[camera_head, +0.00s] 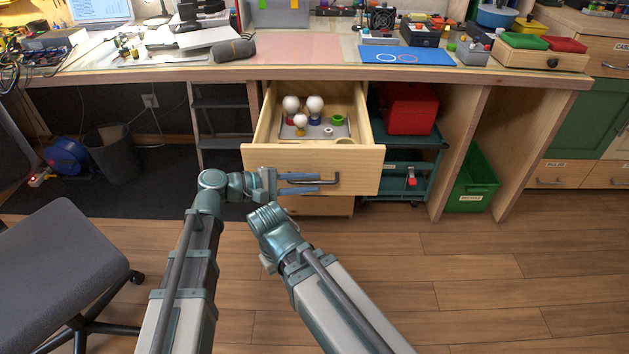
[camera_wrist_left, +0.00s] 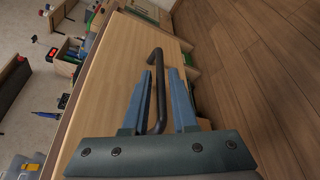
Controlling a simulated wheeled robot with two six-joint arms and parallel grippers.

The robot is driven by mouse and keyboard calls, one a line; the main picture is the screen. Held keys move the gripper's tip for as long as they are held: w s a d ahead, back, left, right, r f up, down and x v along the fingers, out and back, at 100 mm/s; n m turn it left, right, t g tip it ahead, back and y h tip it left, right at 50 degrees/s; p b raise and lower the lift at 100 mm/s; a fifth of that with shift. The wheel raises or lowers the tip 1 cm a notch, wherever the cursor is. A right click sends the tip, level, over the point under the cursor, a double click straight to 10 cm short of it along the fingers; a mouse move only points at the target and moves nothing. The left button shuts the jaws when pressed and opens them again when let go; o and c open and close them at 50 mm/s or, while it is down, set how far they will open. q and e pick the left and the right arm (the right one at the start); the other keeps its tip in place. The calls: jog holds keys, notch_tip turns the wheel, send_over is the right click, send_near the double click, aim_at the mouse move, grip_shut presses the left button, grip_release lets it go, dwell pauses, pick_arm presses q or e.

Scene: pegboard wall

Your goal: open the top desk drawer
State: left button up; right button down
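The top desk drawer (camera_head: 357,165) is pulled out from under the desk, and its inside shows from above. Several white bulb-like items (camera_head: 315,104) and a green ring (camera_head: 337,119) lie in it. Its dark bar handle (camera_head: 337,181) is on the drawer front. My left gripper (camera_head: 318,183) is at the handle, fingers pointing right. In the left wrist view the handle (camera_wrist_left: 157,70) passes between the two blue fingers (camera_wrist_left: 166,100), which stand apart with gaps beside the bar. My right arm ends below the drawer, folded; its fingertips are hidden.
A lower drawer front (camera_head: 320,206) is beneath the open drawer. A teal cart with a red box (camera_head: 410,108) stands right of it. A grey chair (camera_head: 62,255) is at the left. The wooden floor (camera_head: 480,290) at right front is clear.

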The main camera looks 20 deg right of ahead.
pick_arm(q)
jog(key=p+v, duration=0.2)
jog(key=v, duration=0.9)
jog(key=shift+a, duration=0.35)
jog(key=shift+s, duration=0.1)
jog(key=s+a+f+m+y, duration=0.4)
jog(key=a+f+y, duration=0.4)
jog(key=a, duration=0.2)
jog(key=s+a+f+m+y, duration=0.4)
jog(key=a+f+y, duration=0.4)
jog(key=a, duration=0.1)
jog(key=s+d+r+m+g+p, duration=0.1)
jog(key=s+d+m+p, duration=0.15)
jog(key=d, duration=0.25)
jog(key=s+d+r+m+p, duration=0.1)
jog(key=s+d+r, duration=0.15)
jog(key=d, duration=0.25)
notch_tip(320, 180, up, 37)
jog(key=p, duration=3.8)
jog(key=shift+s+a+y, duration=0.2)
jog(key=shift+y, duration=0.1)
jog(key=shift+f+n, duration=0.1)
jog(key=shift+n, duration=0.15)
